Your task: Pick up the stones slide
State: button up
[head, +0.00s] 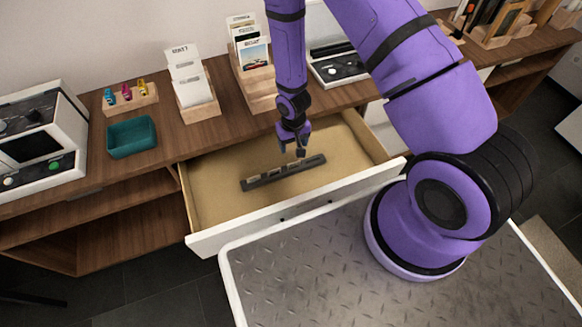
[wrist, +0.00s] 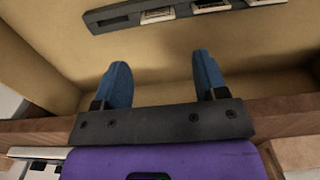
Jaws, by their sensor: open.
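A long dark grey holder (head: 285,174) lies in the open drawer (head: 215,205) with several small pale-framed slides standing in a row in it. I cannot tell which one is the stones slide; their pictures are too small or turned away. The wrist view shows the holder (wrist: 118,19) along the top edge, with one slide (wrist: 157,15) near the middle and others to its right, partly cut off. My gripper (head: 293,150) is over the drawer, close above and behind the holder. In the wrist view my gripper (wrist: 160,65) has its blue fingers apart with nothing between them, short of the slides.
The drawer front (head: 300,205) and side walls surround the holder; the drawer floor around it is bare. On the wooden table (head: 165,150) stand a teal tray (head: 131,137), card racks (head: 192,85) and a white device (head: 38,140).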

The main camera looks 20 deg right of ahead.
send_over(293, 166)
jog(key=f, duration=0.5)
jog(key=shift+w+f, duration=0.15)
jog(key=shift+w, duration=0.15)
jog(key=shift+s+d+f, duration=0.1)
jog(key=shift+f, duration=1.25)
jog(key=shift+s+d+f, duration=0.1)
jog(key=shift+f, duration=1.25)
jog(key=c, duration=0.7)
jog(key=shift+c, duration=0.2)
jog(key=shift+r, duration=0.1)
